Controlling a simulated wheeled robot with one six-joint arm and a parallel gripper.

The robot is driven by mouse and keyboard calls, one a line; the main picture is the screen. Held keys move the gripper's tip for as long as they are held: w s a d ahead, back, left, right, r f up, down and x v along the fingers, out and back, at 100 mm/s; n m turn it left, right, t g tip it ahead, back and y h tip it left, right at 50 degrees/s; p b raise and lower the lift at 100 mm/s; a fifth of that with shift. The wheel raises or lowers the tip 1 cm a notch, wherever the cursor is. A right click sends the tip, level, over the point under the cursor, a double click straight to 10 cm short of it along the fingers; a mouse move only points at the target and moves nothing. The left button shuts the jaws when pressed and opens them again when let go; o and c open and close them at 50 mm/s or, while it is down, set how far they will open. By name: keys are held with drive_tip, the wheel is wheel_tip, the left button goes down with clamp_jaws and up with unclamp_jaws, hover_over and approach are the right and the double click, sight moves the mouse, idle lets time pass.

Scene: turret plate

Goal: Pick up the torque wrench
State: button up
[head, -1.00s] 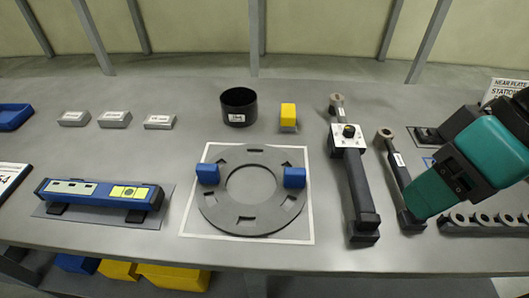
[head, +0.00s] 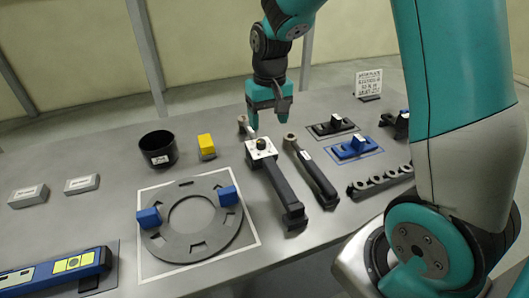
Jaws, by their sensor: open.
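Two wrench-like tools lie side by side right of the ring plate, their labels too small to read. The larger (head: 281,190), likely the torque wrench, has a dark handle, a white square block with a black knob, and a small ring end. The other (head: 314,175) is slimmer, with a ring head and a label on its dark shaft. My gripper (head: 268,114) is open and empty, pointing down. In the picture it appears just beyond the white block, above the bench. Its exact height is hard to tell.
A holed rail (head: 380,181) and blue and black racks lie to the right.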

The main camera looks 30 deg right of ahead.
sight(270, 161)
drive_tip(key=shift+m, duration=0.3)
drive_tip(key=f+p, duration=0.1)
drive_tip(key=f, duration=0.3)
drive_tip(key=f+p, duration=0.1)
drive_tip(key=f, duration=0.3)
drive_tip(key=d+f, duration=0.1)
drive_tip(key=f, duration=0.3)
drive_tip(key=shift+w+d+p, duration=0.1)
drive_tip(key=shift+w+p, duration=0.2)
drive_tip(key=shift+p, duration=0.1)
drive_tip(key=shift+s+f+p, duration=0.1)
drive_tip(key=shift+f+p, duration=1.15)
drive_tip(key=shift+f, duration=1.8)
drive_tip(key=shift+r, duration=0.1)
clamp_jaws()
